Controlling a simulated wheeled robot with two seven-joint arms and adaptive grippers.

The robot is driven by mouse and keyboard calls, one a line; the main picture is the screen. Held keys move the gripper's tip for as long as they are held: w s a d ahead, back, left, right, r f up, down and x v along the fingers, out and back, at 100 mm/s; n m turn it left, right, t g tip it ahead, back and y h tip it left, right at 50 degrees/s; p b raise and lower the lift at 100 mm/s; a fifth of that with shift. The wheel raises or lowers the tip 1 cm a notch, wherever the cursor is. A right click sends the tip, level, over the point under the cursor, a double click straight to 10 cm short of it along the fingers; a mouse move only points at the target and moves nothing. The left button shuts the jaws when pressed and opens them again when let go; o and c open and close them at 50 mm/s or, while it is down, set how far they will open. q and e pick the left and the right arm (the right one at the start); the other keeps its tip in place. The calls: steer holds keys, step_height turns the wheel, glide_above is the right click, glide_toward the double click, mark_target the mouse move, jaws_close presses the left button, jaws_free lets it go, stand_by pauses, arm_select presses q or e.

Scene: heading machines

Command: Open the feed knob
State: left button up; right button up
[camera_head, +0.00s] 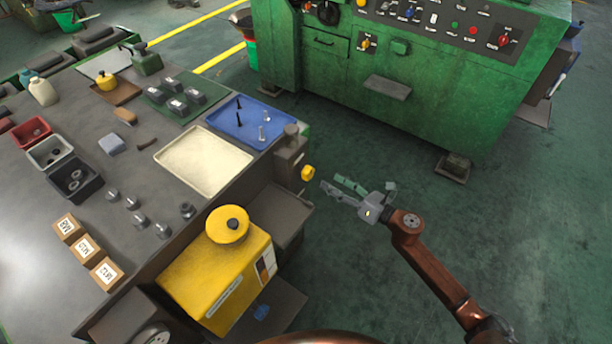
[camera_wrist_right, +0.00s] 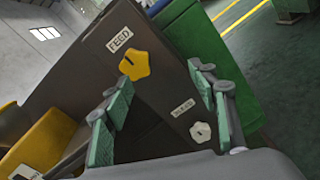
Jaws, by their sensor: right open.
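The feed knob is a yellow lobed knob (camera_head: 308,173) on the side of a grey box at the table's right edge. In the right wrist view the yellow knob (camera_wrist_right: 135,66) sits just below a label reading FEED. My right gripper (camera_head: 336,188) is open and empty, with its fingers pointing at the knob from the right, a short gap away. In the right wrist view its green-padded fingers (camera_wrist_right: 165,118) stand apart, with the knob ahead between and above them. My left gripper is not in view.
A white knob (camera_wrist_right: 201,132) with its own label sits on the same panel. A yellow machine (camera_head: 215,275) stands at the table's near corner. A cream tray (camera_head: 203,160) and a blue tray (camera_head: 235,128) lie on the table. A green machine (camera_head: 400,110) stands behind; floor right is clear.

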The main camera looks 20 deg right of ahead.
mark_target(311, 173)
steer(key=w+a+r+n, duration=0.1)
steer(key=a, duration=0.1)
steer(key=w+a+n, duration=0.1)
steer(key=w+a, duration=0.1)
steer(key=w+a+r+y, duration=0.1)
steer(key=a, duration=0.1)
steer(key=shift+w+a+r+n+g, duration=0.15)
steer(key=shift+a+r+n+g, duration=0.15)
steer(key=shift+n, duration=0.1)
steer(key=shift+w+a+b, duration=0.3)
steer(key=shift+w+a, duration=0.05)
steer(key=shift+w, duration=0.15)
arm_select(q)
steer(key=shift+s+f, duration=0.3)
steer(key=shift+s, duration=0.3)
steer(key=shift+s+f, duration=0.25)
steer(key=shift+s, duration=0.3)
arm_select(e)
steer(key=shift+c, duration=0.4)
steer(key=shift+s, duration=0.1)
steer(key=c, duration=1.1)
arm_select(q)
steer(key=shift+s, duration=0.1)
